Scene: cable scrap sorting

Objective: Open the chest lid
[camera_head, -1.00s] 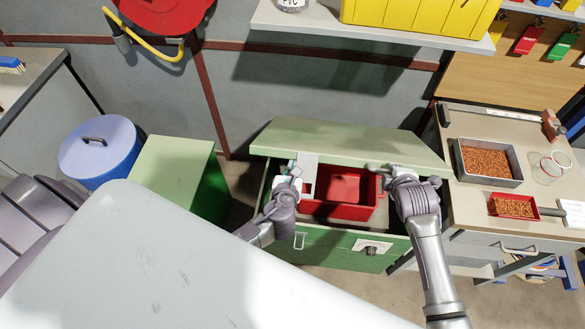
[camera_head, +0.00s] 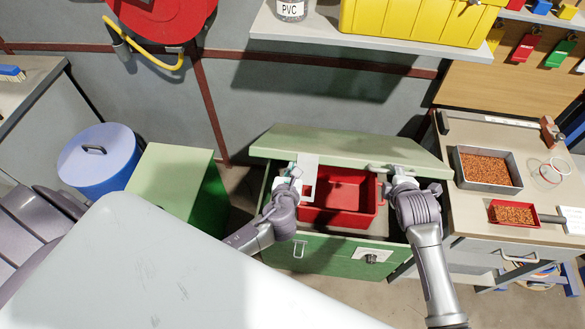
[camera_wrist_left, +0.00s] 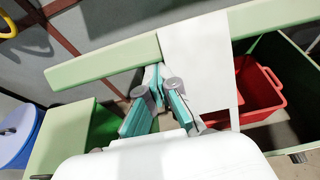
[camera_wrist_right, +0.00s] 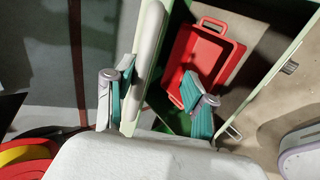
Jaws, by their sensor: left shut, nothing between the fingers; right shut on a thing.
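The green chest (camera_head: 330,257) stands open at the top. Its light green lid (camera_head: 340,146) is partly raised and tilted at the back. A red tray (camera_head: 345,222) shows inside the chest. My left gripper (camera_head: 292,170) is shut and empty near the lid's front edge, beside a white plate (camera_wrist_left: 205,65) hanging from the lid. In the left wrist view its fingertips (camera_wrist_left: 160,76) are close together. The lid (camera_wrist_right: 148,60) also shows in the right wrist view.
A bench (camera_head: 460,200) with trays of brown granules stands close on the right. A blue lidded drum (camera_head: 98,170) and a green box (camera_head: 172,172) are on the left. A shelf (camera_head: 370,42) with a yellow bin overhangs behind. A large white surface fills the lower left.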

